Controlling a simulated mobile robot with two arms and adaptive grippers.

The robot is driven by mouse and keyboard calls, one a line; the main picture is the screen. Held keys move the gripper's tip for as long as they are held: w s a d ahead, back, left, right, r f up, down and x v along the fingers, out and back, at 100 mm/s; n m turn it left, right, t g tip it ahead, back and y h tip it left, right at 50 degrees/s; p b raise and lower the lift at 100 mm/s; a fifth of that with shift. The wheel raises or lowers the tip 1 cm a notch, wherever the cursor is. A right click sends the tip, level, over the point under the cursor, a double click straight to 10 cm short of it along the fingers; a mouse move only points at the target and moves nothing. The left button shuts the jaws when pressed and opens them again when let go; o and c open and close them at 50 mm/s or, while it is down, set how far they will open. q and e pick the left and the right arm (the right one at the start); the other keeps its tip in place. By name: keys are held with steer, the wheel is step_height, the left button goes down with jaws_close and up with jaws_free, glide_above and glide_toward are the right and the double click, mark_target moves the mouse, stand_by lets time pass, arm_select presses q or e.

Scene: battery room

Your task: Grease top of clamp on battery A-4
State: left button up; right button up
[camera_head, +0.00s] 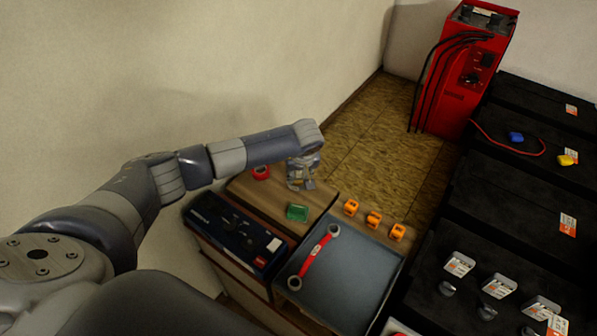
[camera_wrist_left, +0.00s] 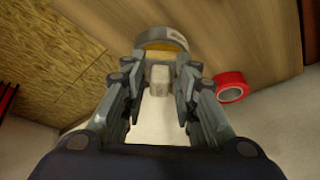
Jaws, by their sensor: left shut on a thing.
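My left gripper (camera_head: 302,180) is over the far end of the wooden bench top. In the left wrist view its fingers (camera_wrist_left: 159,74) are closed around a narrow pale piece (camera_wrist_left: 158,76), perhaps a brush handle. A round, silver-rimmed tin with yellow inside (camera_wrist_left: 163,46) lies just beyond the fingertips; whether the held piece touches it I cannot tell. The black batteries (camera_head: 515,180) stand in a row at the right. Several grey clamps (camera_head: 497,285) with white labels sit on a near battery. I cannot read which battery is A-4. My right gripper is not in view.
The bench holds red tape (camera_head: 261,172), a green block (camera_head: 297,212), several orange pieces (camera_head: 372,220) and a grey tray (camera_head: 345,290) with a red wrench (camera_head: 314,258). A dark blue case (camera_head: 235,232) is beside it. A red charger (camera_head: 464,75) stands behind.

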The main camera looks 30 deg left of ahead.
mark_target(299, 172)
arm_select(q)
steer(key=shift+s+f, duration=0.1)
steer(key=shift+f, duration=0.05)
steer(key=shift+r+p, duration=0.55)
steer(key=shift+r, duration=0.25)
steer(key=shift+r+p, duration=1.65)
steer(key=shift+r, duration=1.15)
